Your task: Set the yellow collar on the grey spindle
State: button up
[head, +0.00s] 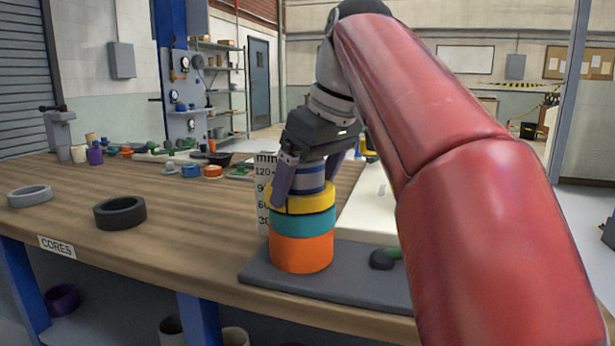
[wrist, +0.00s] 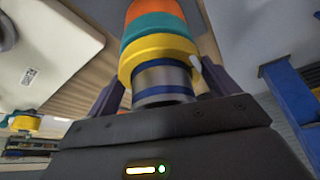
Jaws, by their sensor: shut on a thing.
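The yellow collar (head: 312,202) is around the grey spindle (head: 310,178), which has a blue band and shows above it. Below it a teal collar (head: 303,222) and an orange collar (head: 301,252) are stacked on a dark grey base (head: 335,290). The yellow collar appears level and against the teal one, with no clear gap in view. My gripper (head: 304,190) comes from above, shut on the yellow collar with a finger at each side. The wrist view shows the yellow collar (wrist: 160,55) between the fingers (wrist: 160,92) and the spindle's end (wrist: 163,82) toward my palm.
A black ring (head: 120,212) and a light grey ring (head: 29,195) lie on the wooden bench at left. A millimetre scale (head: 263,190) stands just behind the stack. A dark knob with a green part (head: 384,259) sits right of it.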

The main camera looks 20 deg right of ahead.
jog(key=shift+f, duration=0.1)
jog(key=o, duration=0.8)
jog(key=shift+p+v, duration=1.65)
jog(key=shift+v, duration=2.3)
jog(key=shift+s, duration=0.1)
